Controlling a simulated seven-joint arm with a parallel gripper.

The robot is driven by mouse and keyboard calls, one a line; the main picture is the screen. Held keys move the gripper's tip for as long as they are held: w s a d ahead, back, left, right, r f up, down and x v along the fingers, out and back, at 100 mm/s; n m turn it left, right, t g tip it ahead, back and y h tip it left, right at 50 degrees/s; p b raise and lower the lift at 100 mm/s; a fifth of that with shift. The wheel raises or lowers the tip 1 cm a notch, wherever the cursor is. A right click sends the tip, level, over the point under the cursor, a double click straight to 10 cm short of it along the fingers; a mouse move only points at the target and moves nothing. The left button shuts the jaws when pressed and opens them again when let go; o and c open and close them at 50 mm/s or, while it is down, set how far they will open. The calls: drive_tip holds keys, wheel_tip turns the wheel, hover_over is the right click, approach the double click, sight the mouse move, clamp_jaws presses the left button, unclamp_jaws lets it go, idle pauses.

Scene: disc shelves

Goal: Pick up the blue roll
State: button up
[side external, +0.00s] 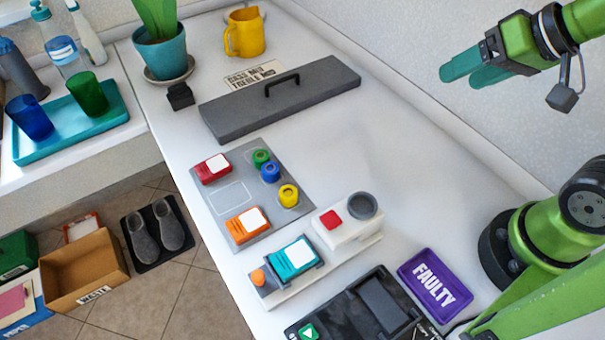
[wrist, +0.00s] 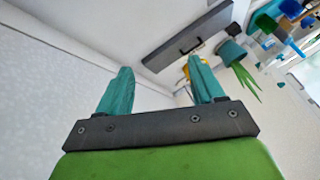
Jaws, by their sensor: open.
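The blue roll (side external: 270,172) stands on a grey mat (side external: 225,183) on the white counter. It is between a green roll (side external: 261,158) and a yellow roll (side external: 289,195). My gripper (side external: 462,70) is raised high at the upper right, well away from the rolls and above the counter. In the wrist view my gripper (wrist: 160,85) shows two teal fingers spread apart with nothing between them. The blue roll cannot be made out in the wrist view.
The mat also carries a red cartridge (side external: 213,168) and an orange cartridge (side external: 247,225). A long grey lid with a handle (side external: 230,118) lies behind it. A white device (side external: 346,225), a teal cartridge (side external: 294,258) and a purple FAULTY tray (side external: 435,285) are in front.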

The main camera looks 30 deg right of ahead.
drive_tip(key=n+g+h, duration=0.2)
drive_tip(key=n+g, duration=0.4)
drive_tip(key=g, duration=0.1)
hover_over(270, 168)
drive_tip(key=shift+f, duration=3.45)
wheel_tip(270, 168, down, 16)
drive_tip(key=shift+f, duration=0.15)
drive_tip(key=c, duration=1.1)
